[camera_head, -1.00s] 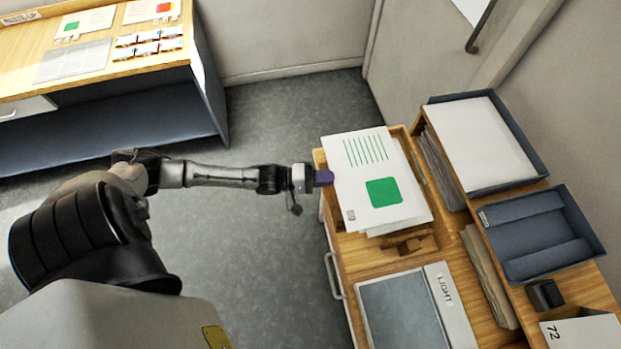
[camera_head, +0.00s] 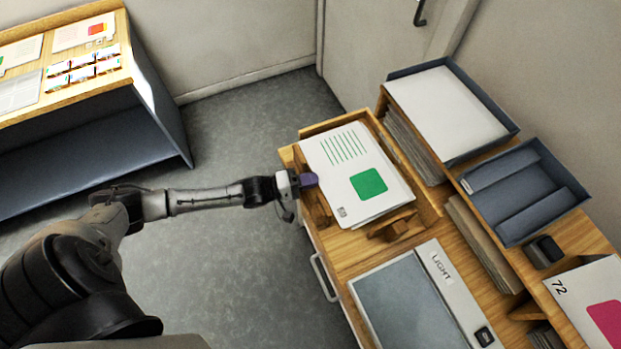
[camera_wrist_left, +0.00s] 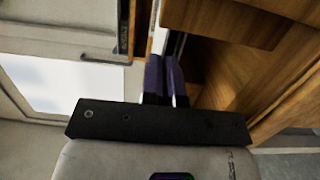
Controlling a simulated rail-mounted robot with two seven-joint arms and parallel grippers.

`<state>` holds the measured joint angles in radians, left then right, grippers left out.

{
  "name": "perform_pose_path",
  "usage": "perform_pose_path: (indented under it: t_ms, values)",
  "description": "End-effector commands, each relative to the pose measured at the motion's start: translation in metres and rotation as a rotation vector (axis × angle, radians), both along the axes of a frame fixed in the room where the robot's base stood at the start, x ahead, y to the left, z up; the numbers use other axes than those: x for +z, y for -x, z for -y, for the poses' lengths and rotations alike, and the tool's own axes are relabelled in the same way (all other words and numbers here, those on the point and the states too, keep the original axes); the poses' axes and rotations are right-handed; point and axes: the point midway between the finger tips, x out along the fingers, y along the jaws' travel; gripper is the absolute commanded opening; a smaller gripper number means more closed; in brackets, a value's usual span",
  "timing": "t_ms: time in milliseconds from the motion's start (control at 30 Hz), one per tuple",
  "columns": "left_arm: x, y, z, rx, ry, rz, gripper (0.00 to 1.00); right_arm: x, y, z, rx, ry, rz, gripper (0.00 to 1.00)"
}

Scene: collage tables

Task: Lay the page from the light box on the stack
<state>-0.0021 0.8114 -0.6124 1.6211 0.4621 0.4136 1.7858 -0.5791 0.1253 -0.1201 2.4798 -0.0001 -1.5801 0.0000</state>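The page (camera_head: 345,185), white with green lines and a green square, lies over the stack (camera_head: 372,220). Sheet edges show beneath its near side; I cannot tell whether it rests fully on them. My left gripper (camera_head: 309,180) is at the page's left edge, its purple fingers close together and seemingly shut on that edge. The fingers also show in the left wrist view (camera_wrist_left: 165,77), where the grip itself is hard to make out. The light box (camera_head: 400,305), marked LIGHT, has a bare grey panel. My right gripper is not in view.
Wooden blocks stand at the stack's left (camera_head: 318,207) and near side (camera_head: 394,226). A dark tray of white paper (camera_head: 450,110) and an empty dark tray (camera_head: 520,200) stand on the right. A card marked 72 (camera_head: 575,300) is at lower right. Open floor lies left.

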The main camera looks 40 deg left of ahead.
Motion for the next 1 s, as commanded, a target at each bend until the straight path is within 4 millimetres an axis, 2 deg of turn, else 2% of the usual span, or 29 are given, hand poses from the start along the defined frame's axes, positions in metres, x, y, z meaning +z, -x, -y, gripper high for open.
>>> perform_pose_path:
  t_ms: [333,633,1000]
  values:
    - [-0.0009,-0.0001,0.0000,0.000,0.001,0.001,0.00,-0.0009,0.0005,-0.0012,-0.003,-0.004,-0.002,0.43]
    - [-0.0009,-0.0001,-0.0001,0.000,0.001,0.001,0.31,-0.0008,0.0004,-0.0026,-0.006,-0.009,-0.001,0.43]
    - [-0.0013,0.0067,-0.0047,0.000,-0.001,-0.002,0.32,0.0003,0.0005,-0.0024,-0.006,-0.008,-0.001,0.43]
